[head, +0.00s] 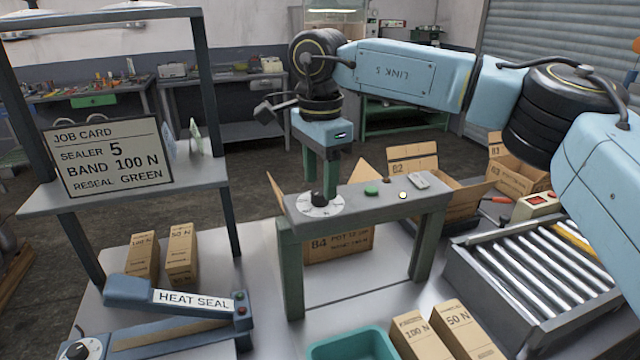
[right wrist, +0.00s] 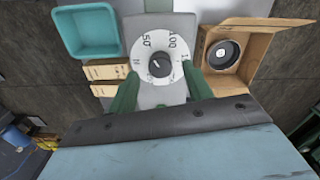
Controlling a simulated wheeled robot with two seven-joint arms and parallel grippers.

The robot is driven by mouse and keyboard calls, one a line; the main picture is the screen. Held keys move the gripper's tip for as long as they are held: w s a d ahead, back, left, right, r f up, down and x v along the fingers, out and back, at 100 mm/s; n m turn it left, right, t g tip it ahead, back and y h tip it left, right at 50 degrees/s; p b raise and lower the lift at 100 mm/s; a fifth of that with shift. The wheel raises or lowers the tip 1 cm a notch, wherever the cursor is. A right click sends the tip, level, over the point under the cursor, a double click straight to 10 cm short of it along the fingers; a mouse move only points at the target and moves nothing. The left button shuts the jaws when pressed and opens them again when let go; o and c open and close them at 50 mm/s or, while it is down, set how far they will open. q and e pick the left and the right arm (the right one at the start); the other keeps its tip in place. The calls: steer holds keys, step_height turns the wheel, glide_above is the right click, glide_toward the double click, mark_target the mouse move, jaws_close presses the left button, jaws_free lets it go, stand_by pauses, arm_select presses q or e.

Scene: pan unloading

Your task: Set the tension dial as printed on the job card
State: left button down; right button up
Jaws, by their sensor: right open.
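The job card (head: 108,157) on the left stand reads SEALER 5, BAND 100 N, RESEAL GREEN. The tension dial (head: 320,205) is a white disc with a black knob on top of the grey arch (head: 378,200). In the right wrist view the dial (right wrist: 157,58) shows 50 and 100 markings; I cannot tell the knob's exact setting. My right gripper (head: 321,178) points down just above the dial. Its green fingers (right wrist: 160,72) are open, one on each side of the knob, apart from it. My left gripper is not in view.
A green button (head: 371,192) sits on the arch right of the dial. A heat sealer (head: 180,292) with its own dial stands front left. Small cartons, a teal bin (head: 350,345), open boxes and a roller conveyor (head: 530,280) surround the arch.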

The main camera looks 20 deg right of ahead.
steer(key=shift+f, duration=1)
steer(key=c, duration=1)
steer(key=shift+o, duration=0.2)
steer(key=m, duration=0.5)
steer(key=shift+m, duration=0.4)
steer(key=m, duration=0.5)
steer(key=shift+m+b, duration=0.4)
steer(key=shift+r, duration=0.1)
